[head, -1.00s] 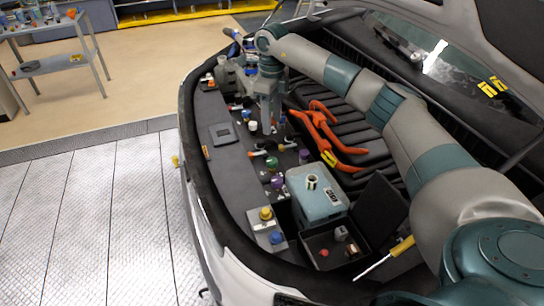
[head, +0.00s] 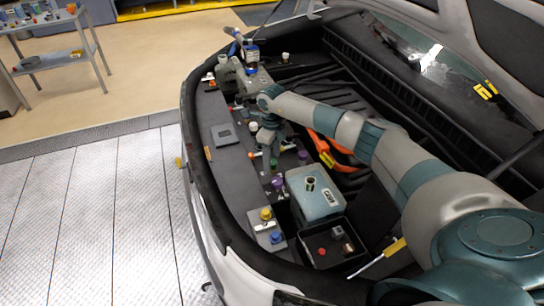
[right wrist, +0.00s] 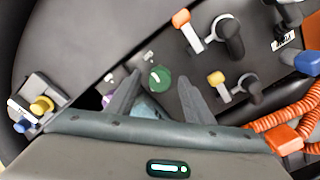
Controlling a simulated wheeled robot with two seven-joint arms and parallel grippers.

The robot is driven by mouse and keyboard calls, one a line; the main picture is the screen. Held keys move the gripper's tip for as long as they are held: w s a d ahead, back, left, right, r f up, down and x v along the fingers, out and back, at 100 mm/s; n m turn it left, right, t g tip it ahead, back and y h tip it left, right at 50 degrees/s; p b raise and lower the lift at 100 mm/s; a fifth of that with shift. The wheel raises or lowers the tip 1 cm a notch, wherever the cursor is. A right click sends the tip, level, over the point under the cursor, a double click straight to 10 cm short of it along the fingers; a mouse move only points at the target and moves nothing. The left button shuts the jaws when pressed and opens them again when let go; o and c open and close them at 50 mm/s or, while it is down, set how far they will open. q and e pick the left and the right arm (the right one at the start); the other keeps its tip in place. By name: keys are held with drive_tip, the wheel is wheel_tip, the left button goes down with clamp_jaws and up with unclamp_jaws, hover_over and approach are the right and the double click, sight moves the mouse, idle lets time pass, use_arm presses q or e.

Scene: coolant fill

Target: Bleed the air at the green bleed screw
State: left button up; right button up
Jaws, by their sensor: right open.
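The green bleed screw (head: 274,163) sits on the dark panel along the front of the engine bay, partly hidden by my right gripper (head: 269,154) in the head view. In the right wrist view its round green head (right wrist: 160,78) lies between the tips of my open right gripper (right wrist: 159,80). Neither finger visibly touches it, and how far the tips are above it is hard to tell. My left gripper is not in view.
A white-and-orange lever (right wrist: 188,32) and a yellow-tipped lever (right wrist: 216,80) stand right of the screw; a purple cap (head: 277,183) is close by. The blue-grey tank (head: 318,205), black bin (head: 300,243) and orange cable (right wrist: 270,122) are near. A screwdriver (head: 395,247) lies right.

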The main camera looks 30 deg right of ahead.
drive_tip(key=shift+f, duration=0.3)
drive_tip(key=shift+c, duration=0.5)
drive_tip(key=c, duration=0.9)
drive_tip(key=shift+c, duration=0.2)
